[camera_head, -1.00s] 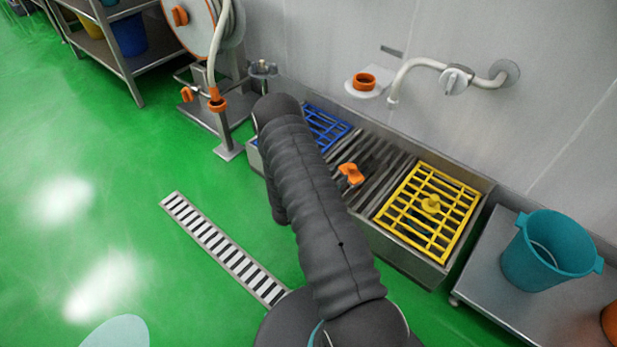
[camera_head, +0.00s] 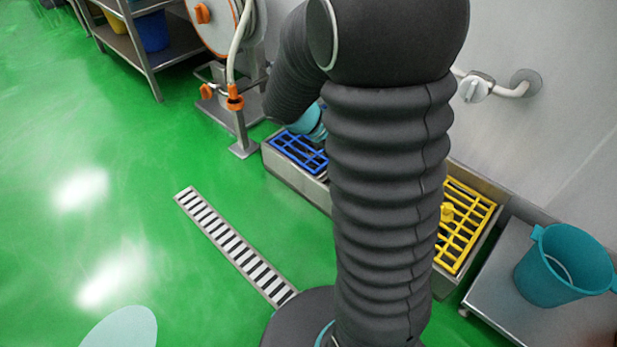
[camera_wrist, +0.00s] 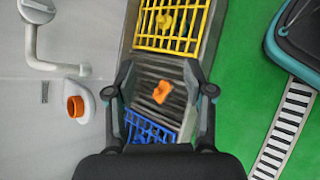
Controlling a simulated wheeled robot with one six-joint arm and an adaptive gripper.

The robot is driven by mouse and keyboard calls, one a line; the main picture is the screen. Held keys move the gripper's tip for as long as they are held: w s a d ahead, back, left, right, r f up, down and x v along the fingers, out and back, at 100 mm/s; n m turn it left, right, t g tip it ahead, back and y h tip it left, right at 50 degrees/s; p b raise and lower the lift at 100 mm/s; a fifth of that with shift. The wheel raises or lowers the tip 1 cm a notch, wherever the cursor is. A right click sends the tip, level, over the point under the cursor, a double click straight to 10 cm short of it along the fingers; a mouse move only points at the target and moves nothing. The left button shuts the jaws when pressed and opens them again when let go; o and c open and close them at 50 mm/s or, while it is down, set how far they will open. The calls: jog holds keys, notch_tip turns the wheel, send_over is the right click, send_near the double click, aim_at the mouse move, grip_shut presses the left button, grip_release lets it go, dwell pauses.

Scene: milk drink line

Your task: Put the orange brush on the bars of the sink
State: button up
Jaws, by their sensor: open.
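An orange piece (camera_wrist: 162,91), which looks like the orange brush, lies on the dark grey bars (camera_wrist: 150,112) in the middle of the sink (camera_wrist: 212,45). It is small in the wrist view and its exact shape is hard to tell. My gripper (camera_wrist: 158,70) is open and empty above the sink. Its two fingers show on either side of the orange piece, apart from it. In the head view my arm hides the gripper, the orange piece and the middle bars.
A yellow rack (camera_head: 466,222) and a blue rack (camera_head: 297,152) lie at the sink's two ends. A teal bucket (camera_head: 565,275) stands on a metal table (camera_head: 497,290). The green floor (camera_head: 90,240) is open.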

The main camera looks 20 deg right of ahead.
jog(key=s+a+r+m+t+y, duration=0.2)
jog(key=s+a+r+t+y, duration=0.2)
jog(key=a, duration=0.5)
jog(key=s+a+r+m+t+y, duration=0.3)
jog(key=s+a+r+t+y, duration=0.1)
jog(key=s+a+r, duration=0.3)
jog(key=shift+s+a+t+y, duration=0.25)
jog(key=shift+a+t+y, duration=0.15)
jog(key=shift+a+y, duration=0.7)
jog(key=shift+a, duration=0.15)
jog(key=shift+c, duration=1.1)
